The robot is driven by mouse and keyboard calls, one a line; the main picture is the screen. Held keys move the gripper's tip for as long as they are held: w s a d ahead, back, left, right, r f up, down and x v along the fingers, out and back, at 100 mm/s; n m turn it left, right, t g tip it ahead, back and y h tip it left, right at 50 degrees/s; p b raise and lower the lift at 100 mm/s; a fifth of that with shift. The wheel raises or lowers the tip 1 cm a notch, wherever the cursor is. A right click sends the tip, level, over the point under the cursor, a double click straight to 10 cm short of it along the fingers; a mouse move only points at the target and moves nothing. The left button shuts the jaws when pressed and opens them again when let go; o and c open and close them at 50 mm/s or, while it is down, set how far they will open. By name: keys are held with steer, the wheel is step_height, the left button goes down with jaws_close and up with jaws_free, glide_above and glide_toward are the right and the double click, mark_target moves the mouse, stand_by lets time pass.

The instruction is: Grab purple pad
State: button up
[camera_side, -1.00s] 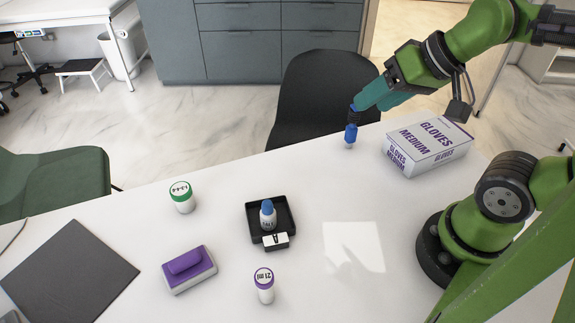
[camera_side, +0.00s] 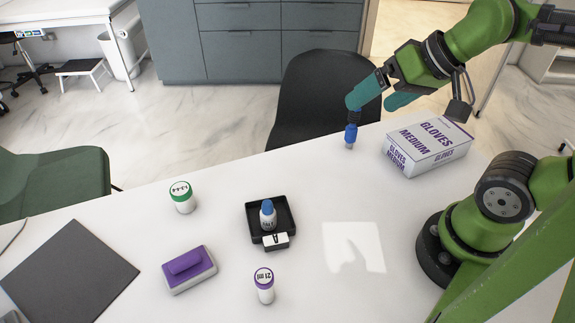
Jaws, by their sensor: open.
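The purple pad (camera_side: 187,264) is a purple block with a raised grip on a pale base. It lies on the white table at the front left. My gripper (camera_side: 372,101) has teal fingers spread apart and empty. It hangs above the table's far edge, at the upper right, well away from the pad. A small blue-capped item (camera_side: 351,132) stands on the table just below the left finger.
A glove box (camera_side: 428,147) stands right of the blue item. A black tray (camera_side: 286,209) holds a blue-capped bottle (camera_side: 268,217). A purple-capped jar (camera_side: 264,285) and a green-capped jar (camera_side: 182,197) stand near the pad. A dark mat (camera_side: 70,270) lies at left.

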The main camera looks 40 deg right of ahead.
steer(key=shift+a, duration=0.1)
steer(key=n+g+y, duration=0.1)
steer(key=n+g, duration=0.6)
steer(key=n, duration=1.3)
glide_toward(183, 258)
steer(key=x, duration=0.6)
steer(key=shift+s+a+f, duration=0.1)
steer(key=shift+s+f, duration=0.1)
steer(key=shift+s, duration=0.2)
steer(key=x, duration=0.5)
steer(key=shift+w+f, duration=0.3)
steer(key=shift+w, duration=0.1)
steer(key=c, duration=1.1)
